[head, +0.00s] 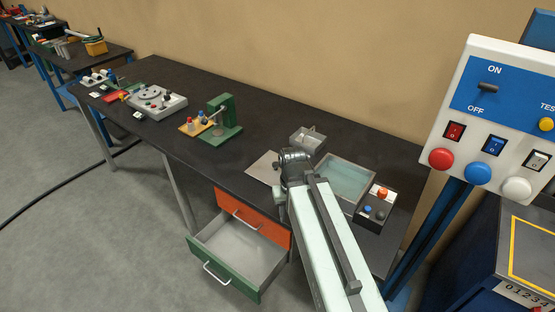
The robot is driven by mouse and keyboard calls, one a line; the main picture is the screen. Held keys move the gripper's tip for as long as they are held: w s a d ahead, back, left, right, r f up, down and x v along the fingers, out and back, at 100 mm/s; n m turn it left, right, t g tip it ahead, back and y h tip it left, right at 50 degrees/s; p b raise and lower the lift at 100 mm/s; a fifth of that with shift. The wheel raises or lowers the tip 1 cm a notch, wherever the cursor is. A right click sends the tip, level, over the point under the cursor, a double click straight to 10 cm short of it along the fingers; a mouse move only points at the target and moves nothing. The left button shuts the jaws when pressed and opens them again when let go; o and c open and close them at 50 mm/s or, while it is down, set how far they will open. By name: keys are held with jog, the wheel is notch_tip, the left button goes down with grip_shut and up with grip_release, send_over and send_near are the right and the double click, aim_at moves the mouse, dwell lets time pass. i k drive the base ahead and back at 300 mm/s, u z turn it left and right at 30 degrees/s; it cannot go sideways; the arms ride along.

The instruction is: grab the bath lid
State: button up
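A shallow grey bath (356,163) with pale blue-green liquid stands uncovered on the dark bench, just right of my arm's end. A flat pale grey plate (262,168), which looks like the bath lid, lies on the bench left of the bath. My gripper (281,168) is at the far end of my arm, over or beside the plate's right edge. My arm hides part of the plate and the bath's left side. The fingers are too small and dark to show whether they are open or touching the plate.
A small grey box (307,140) stands behind my gripper. A dark button box (375,207) is right of the bath. A green press (222,118) stands further left. The green-fronted drawer (238,255) is pulled out below. A control panel (500,110) rises at right.

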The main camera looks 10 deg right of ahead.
aim_at(266, 169)
jog(key=u, duration=0.4)
jog(key=i, duration=1)
jog(key=u, duration=0.95)
jog(key=k, duration=0.8)
jog(key=u, duration=0.15)
jog(key=i, duration=0.95)
jog(key=z, duration=0.05)
